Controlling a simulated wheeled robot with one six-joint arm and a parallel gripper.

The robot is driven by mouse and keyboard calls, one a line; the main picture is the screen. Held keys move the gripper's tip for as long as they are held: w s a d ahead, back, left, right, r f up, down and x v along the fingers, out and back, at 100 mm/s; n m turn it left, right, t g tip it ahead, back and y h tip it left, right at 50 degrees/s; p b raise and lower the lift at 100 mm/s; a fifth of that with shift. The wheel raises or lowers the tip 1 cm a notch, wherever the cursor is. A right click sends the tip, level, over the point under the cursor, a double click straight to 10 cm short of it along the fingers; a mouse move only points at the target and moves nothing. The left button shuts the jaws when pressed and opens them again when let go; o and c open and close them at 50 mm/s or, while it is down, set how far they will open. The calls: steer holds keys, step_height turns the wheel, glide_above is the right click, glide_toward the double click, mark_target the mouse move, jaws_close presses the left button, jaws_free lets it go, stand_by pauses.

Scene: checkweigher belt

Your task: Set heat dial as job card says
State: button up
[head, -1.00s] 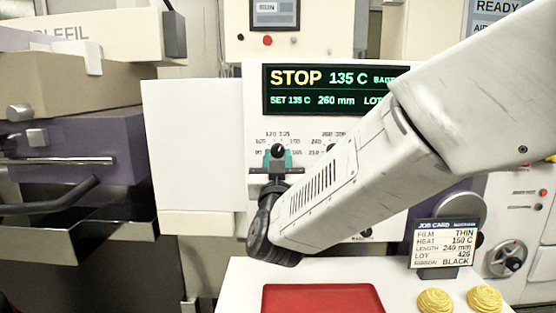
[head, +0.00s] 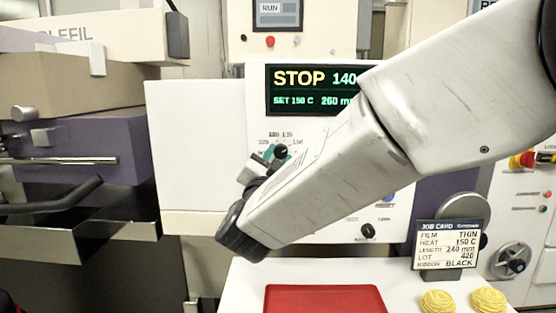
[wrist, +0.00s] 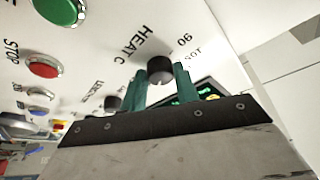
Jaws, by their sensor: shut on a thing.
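The heat dial (head: 281,151) is a dark round knob on the white machine panel, with scale numbers around it. In the wrist view the black dial (wrist: 160,69) sits between two green fingers beside the "HEAT C" label. My gripper (wrist: 161,80) is shut on it; in the head view my gripper (head: 276,157) is tilted. The display (head: 310,90) shows STOP, 140 and SET 150 C, its right part hidden behind my arm.
A red tray (head: 325,299) and two yellow coiled items (head: 437,302) lie on the white surface below. A lower black knob (head: 368,231) shows under my arm. Green (wrist: 62,10) and red (wrist: 43,66) buttons are near in the wrist view.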

stand_by(0.4)
steer(key=o, duration=1)
steer(key=shift+c, duration=0.2)
steer(key=shift+s, duration=0.1)
steer(key=v, duration=0.7)
steer(key=shift+s, duration=0.3)
steer(key=shift+a+f, duration=0.1)
steer(key=shift+f, duration=0.05)
